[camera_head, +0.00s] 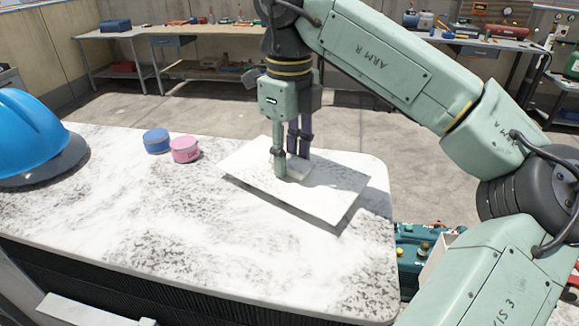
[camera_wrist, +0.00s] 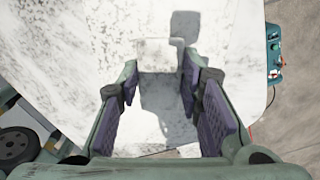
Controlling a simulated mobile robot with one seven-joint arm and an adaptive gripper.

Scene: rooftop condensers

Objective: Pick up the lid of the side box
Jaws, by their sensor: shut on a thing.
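The lid (camera_head: 325,198) is a flat whitish plate over the right part of the marbled white worktop in the head view. A small pale block (camera_head: 299,170) stands on its middle as a handle. My gripper (camera_head: 290,168) points down, with its fingers on either side of this handle and shut on it. The wrist view shows the pale handle (camera_wrist: 160,54) between the fingertips. A dark shadow edges the lid's near right side; I cannot tell how far the lid is above the worktop. I cannot clearly make out the side box itself.
On the worktop (camera_head: 190,235), a blue hard hat (camera_head: 35,130) sits at far left, with a blue tin (camera_head: 157,140) and a pink tin (camera_head: 185,149) left of the lid. Teal equipment (camera_head: 418,238) stands beyond the right edge. Workbenches with tools line the back. The front worktop is clear.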

